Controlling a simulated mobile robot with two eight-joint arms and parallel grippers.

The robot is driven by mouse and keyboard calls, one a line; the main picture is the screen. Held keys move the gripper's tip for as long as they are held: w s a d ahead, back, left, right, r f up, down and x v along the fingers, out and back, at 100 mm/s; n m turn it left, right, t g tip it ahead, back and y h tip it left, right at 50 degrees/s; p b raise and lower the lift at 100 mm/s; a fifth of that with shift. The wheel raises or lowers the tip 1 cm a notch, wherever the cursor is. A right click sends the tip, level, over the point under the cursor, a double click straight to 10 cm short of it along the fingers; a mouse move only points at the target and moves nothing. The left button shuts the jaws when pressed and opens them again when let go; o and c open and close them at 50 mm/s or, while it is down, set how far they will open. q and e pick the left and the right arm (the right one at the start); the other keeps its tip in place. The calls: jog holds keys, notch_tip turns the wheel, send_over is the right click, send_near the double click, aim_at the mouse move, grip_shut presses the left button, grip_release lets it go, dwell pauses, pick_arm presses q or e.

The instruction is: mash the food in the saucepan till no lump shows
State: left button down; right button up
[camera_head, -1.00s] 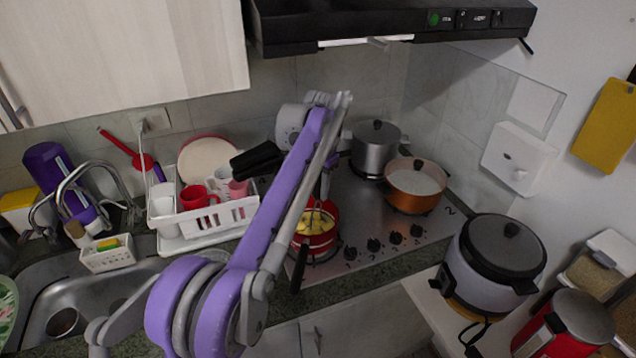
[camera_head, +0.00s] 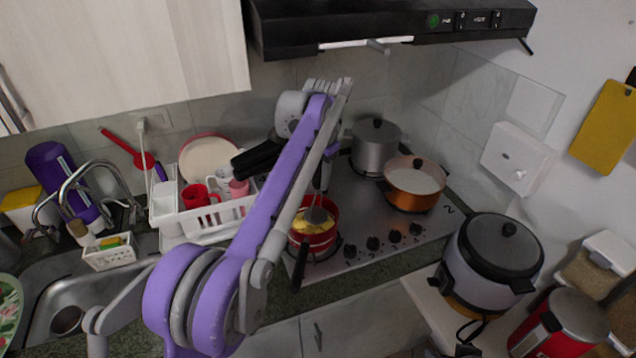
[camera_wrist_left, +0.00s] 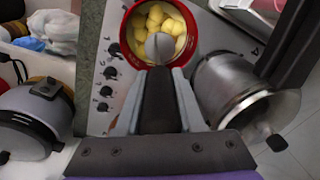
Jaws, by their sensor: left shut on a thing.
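The red saucepan (camera_head: 318,242) stands on the front left of the hob, its dark handle toward the counter's front edge. In the left wrist view the saucepan (camera_wrist_left: 128,45) holds several distinct rounded yellow lumps of food (camera_wrist_left: 154,17). My left gripper (camera_wrist_left: 158,82) is shut on the dark handle of a masher (camera_wrist_left: 160,105). The masher's grey head (camera_wrist_left: 160,47) is over the near part of the food; I cannot tell whether it touches. In the head view my arm hides most of the gripper, while the grey head (camera_head: 316,214) shows above the yellow food (camera_head: 312,226). My right gripper is not in view.
A steel pot (camera_head: 375,150) and an orange pan (camera_head: 412,192) stand on the hob right of the saucepan. A white dish rack (camera_head: 215,219) is to the left. The range hood (camera_head: 395,22) hangs above. A rice cooker (camera_head: 490,270) is at the right.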

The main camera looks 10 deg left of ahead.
pick_arm(q)
jog(key=shift+s, duration=0.1)
jog(key=shift+s+a, duration=0.1)
jog(key=shift+s, duration=0.05)
jog(key=s+a, duration=0.2)
jog(key=shift+a+b, duration=0.3)
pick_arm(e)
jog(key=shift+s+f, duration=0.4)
pick_arm(q)
jog(key=shift+w, duration=0.15)
